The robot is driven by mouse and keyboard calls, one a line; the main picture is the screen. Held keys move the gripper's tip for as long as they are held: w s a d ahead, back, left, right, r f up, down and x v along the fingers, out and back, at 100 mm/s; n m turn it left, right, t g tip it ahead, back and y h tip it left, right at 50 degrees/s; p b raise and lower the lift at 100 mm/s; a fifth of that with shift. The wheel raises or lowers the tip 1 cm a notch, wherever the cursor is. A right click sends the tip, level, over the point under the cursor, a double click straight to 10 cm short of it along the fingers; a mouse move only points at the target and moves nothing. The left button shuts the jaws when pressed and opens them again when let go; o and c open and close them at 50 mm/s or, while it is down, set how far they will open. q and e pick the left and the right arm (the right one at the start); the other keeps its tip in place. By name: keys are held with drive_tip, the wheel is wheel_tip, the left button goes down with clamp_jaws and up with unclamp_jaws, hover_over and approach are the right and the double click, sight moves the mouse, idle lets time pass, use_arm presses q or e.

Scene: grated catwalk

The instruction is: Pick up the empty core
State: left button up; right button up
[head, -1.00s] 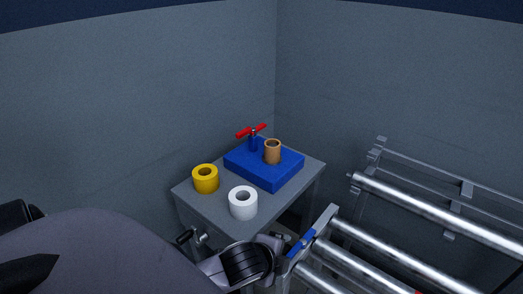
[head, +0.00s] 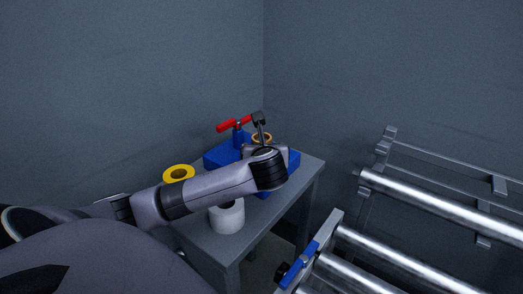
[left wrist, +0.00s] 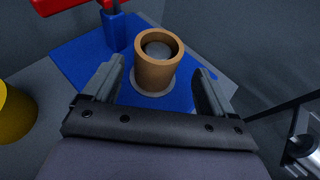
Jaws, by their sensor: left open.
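The empty core is a brown cardboard tube (left wrist: 151,76) standing upright on the blue base (left wrist: 80,60). A grey, round-topped shape shows inside its opening. In the head view, only the core's rim (head: 262,136) shows behind my left gripper (head: 264,132). In the left wrist view, my left gripper (left wrist: 158,80) is open, with one finger on each side of the core in the picture. Gaps show between the core and both fingers, and I see no contact. My right gripper is in neither view.
The blue base carries a red T-handle (head: 234,123) beside the core. A yellow roll (head: 178,173) and a white roll (head: 227,217) stand on the grey table (head: 235,250). A metal roller frame (head: 440,205) is at right; walls stand behind.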

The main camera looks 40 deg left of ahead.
use_arm(q)
drive_tip(key=b+x, duration=0.1)
drive_tip(key=x, duration=0.3)
drive_tip(key=shift+a+f, duration=0.2)
drive_tip(key=shift+a, duration=0.1)
drive_tip(key=shift+w+a+f, duration=0.2)
drive_tip(key=shift+w+a, duration=0.2)
drive_tip(key=shift+a, duration=0.05)
drive_tip(key=c, duration=1)
drive_tip(key=shift+c, duration=0.2)
drive_tip(key=shift+r, duration=0.1)
